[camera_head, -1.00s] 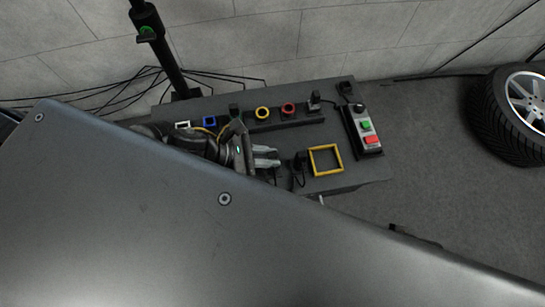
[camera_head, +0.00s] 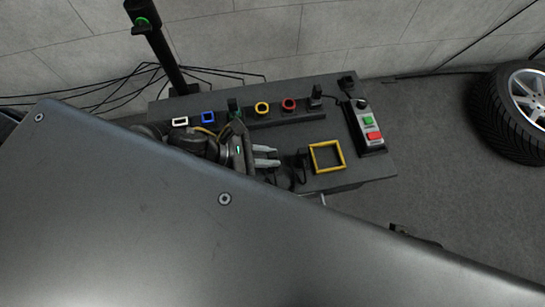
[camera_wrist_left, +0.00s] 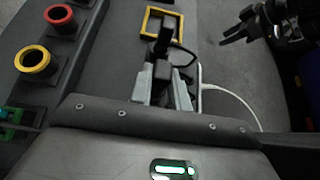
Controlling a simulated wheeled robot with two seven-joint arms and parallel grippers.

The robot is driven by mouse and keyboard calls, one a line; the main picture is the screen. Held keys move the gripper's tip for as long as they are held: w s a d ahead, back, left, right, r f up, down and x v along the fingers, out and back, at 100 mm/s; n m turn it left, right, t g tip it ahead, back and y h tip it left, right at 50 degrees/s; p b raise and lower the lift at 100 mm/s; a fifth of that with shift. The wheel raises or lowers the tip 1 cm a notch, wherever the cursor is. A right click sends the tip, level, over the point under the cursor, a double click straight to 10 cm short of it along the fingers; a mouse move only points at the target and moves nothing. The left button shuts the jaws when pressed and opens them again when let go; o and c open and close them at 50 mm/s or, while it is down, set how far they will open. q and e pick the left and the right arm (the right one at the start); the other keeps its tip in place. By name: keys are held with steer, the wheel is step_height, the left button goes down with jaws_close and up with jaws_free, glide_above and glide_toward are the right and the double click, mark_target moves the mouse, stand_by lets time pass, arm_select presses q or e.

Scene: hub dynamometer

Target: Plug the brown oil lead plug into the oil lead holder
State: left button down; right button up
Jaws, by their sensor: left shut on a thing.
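My left gripper (camera_head: 268,156) is low over the grey bench. In the left wrist view its fingers (camera_wrist_left: 163,88) are shut on a very dark plug (camera_wrist_left: 164,45), which stands out past the fingertips. This plug looks nearly black, so I cannot confirm brown. A dark plug (camera_head: 301,157) with a cable also shows ahead of the fingers in the head view. A row of holders lies along the bench's back; I cannot tell which is the oil lead holder. My right gripper (camera_wrist_left: 228,33) shows dark at the top right of the wrist view, its fingers apart.
The row has white (camera_head: 180,122), blue (camera_head: 207,117), yellow (camera_head: 262,107) and red (camera_head: 289,104) rings. A yellow square frame (camera_head: 342,158) lies right of the plug. A button box (camera_head: 368,127) stands at the right. A black post (camera_head: 168,60) rises behind. A tyre (camera_head: 507,120) stands right.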

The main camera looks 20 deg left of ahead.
arm_select(q)
steer(key=shift+f+b, duration=0.3)
steer(key=shift+f, duration=0.05)
steer(key=c, duration=1.3)
jaws_free()
steer(key=shift+o, duration=0.2)
steer(key=p+v, duration=0.7)
steer(key=v, duration=0.3)
steer(key=shift+s+a+r, duration=0.2)
steer(key=shift+s+a, duration=0.05)
